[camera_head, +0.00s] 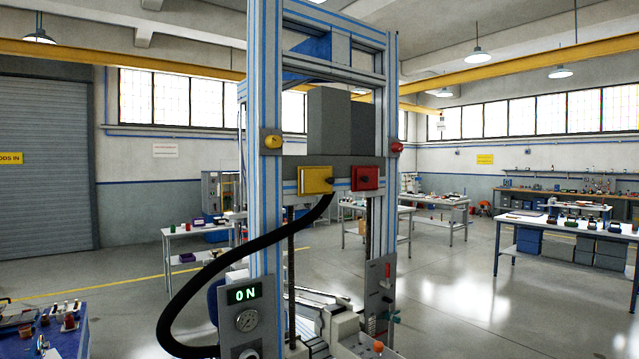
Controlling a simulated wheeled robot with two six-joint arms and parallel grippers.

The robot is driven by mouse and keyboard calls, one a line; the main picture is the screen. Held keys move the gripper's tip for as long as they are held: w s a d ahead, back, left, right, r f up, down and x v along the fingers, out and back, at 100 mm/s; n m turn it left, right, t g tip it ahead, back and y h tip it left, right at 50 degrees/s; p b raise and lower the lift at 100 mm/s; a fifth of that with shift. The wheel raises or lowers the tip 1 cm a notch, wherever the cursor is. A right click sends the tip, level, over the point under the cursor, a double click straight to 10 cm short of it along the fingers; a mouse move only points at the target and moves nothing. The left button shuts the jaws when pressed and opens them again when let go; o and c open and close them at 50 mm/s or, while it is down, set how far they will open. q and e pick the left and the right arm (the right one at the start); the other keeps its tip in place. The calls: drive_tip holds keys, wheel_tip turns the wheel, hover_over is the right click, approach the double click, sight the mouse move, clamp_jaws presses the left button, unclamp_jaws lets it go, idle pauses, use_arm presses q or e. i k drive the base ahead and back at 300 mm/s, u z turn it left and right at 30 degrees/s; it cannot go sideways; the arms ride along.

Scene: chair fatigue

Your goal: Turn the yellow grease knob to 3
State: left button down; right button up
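A tall blue-and-grey test frame (262,80) stands in the middle of the head view. I cannot tell which is the grease knob, and no number 3 or dial scale is readable on any. Neither of my grippers is in view.
A thick black hose (172,300) loops out at the left. A red block (365,178) sits right of the yellow block. Workbenches (552,224) stand behind, with open floor (450,290) at right.

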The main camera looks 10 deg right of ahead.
sight(273, 142)
drive_tip(key=z, duration=1.05)
drive_tip(key=i, duration=0.65)
drive_tip(key=u, duration=0.45)
